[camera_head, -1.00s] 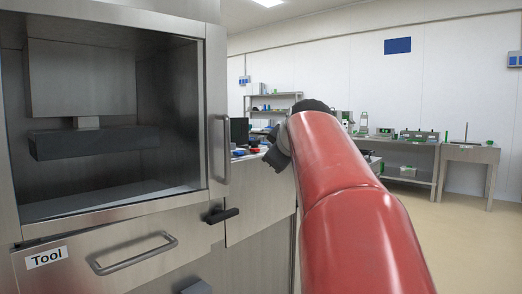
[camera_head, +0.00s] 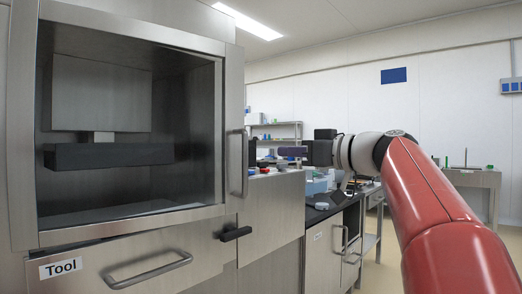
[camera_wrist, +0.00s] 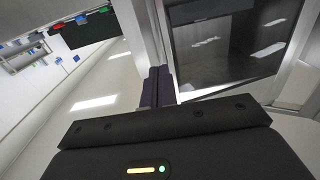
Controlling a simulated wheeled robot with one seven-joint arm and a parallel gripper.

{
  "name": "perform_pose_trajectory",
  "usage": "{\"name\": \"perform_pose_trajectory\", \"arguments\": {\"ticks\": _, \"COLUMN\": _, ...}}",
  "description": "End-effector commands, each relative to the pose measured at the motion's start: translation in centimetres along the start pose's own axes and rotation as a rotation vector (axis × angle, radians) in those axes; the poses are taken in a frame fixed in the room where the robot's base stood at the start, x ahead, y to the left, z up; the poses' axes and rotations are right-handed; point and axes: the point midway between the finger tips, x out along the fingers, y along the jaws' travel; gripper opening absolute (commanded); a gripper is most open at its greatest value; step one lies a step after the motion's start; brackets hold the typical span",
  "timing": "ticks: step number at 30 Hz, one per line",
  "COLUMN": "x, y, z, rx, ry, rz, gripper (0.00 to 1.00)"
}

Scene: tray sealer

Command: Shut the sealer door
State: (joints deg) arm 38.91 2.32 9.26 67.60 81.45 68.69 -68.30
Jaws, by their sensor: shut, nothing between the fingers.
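The sealer door (camera_head: 130,226) is a metal-framed panel around the dark chamber at the left of the head view. A vertical bar handle (camera_head: 237,163) is on its right side. I cannot tell how far the door stands from the sealer body. Inside, a dark block (camera_head: 110,155) hangs from a grey housing. My gripper (camera_head: 282,151) is right of the handle, apart from it, its fingers pointing left. In the wrist view my gripper (camera_wrist: 158,70) has its dark fingers together and empty, beside a metal frame with a reflective window (camera_wrist: 225,50).
Below the door is a drawer marked Tool (camera_head: 60,267) with a bar handle (camera_head: 150,270). A dark-topped bench (camera_head: 322,212) with small items stands beyond. Open floor lies at the right.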

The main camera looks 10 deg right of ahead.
Motion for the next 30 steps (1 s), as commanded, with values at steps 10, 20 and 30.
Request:
{"name": "perform_pose_trajectory", "arguments": {"ticks": 10, "x": 7.0, "y": 0.0, "z": -0.2, "rx": 0.0, "ry": -0.001, "rz": -0.001, "gripper": 0.0}}
{"name": "perform_pose_trajectory", "arguments": {"ticks": 20, "x": 9.2, "y": 0.0, "z": -0.1, "rx": -0.002, "ry": 0.0, "rz": 0.002, "gripper": 0.0}}
{"name": "perform_pose_trajectory", "arguments": {"ticks": 30, "x": 9.5, "y": 0.2, "z": -0.1, "rx": 0.0, "ry": -0.001, "rz": -0.004, "gripper": 0.0}}
